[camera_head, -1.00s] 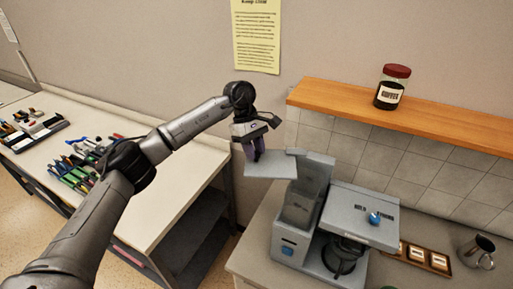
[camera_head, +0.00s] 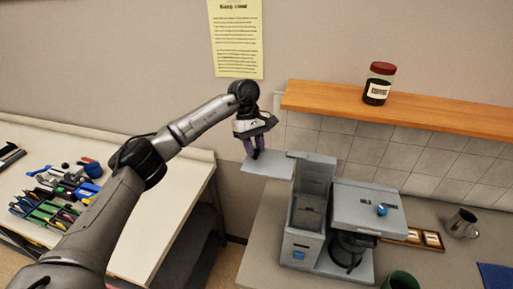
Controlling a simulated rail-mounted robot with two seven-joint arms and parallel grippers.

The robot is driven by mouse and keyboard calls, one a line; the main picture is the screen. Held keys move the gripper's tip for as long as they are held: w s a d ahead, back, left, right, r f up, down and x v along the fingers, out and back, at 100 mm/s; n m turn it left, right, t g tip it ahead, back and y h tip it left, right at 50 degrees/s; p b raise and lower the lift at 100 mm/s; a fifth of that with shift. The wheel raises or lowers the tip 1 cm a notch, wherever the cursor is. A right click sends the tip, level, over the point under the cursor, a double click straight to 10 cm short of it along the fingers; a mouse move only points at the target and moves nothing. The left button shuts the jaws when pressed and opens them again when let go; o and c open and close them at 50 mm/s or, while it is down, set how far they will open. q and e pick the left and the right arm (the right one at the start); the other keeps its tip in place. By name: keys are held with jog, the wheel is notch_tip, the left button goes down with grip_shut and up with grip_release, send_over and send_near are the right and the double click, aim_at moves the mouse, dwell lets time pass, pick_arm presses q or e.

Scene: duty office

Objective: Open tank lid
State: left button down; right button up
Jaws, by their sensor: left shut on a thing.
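The coffee machine (camera_head: 367,208) stands on the counter at lower right. Its grey tank (camera_head: 302,243) is on its left side, and its top is open, so I see down into its dark inside. The flat grey lid (camera_head: 270,167) is swung out to the left of the tank, roughly level, with its right end at the tank's upper edge. My left gripper (camera_head: 254,154) is above the lid, shut on its far edge with its purple fingers. The exact contact is small and partly hidden. My right gripper is not in view.
A wooden shelf (camera_head: 420,112) with a coffee jar (camera_head: 379,83) is above the machine. A tray (camera_head: 414,238), a metal mug (camera_head: 461,223) and a green cup (camera_head: 400,281) are at right. A workbench (camera_head: 157,200) with tools is at left.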

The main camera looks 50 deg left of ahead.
pick_arm(q)
jog(key=c, duration=0.9)
grip_release()
jog(key=shift+r, duration=0.15)
jog(key=shift+a+r, duration=0.2)
jog(key=shift+r, duration=0.1)
jog(key=v, duration=0.4)
jog(key=shift+w+a+r+b, duration=0.1)
jog(key=shift+r+b, duration=0.2)
jog(key=shift+b, duration=0.05)
jog(key=shift+p+v, duration=1.55)
jog(key=shift+v, duration=2.55)
jog(key=shift+a, duration=0.1)
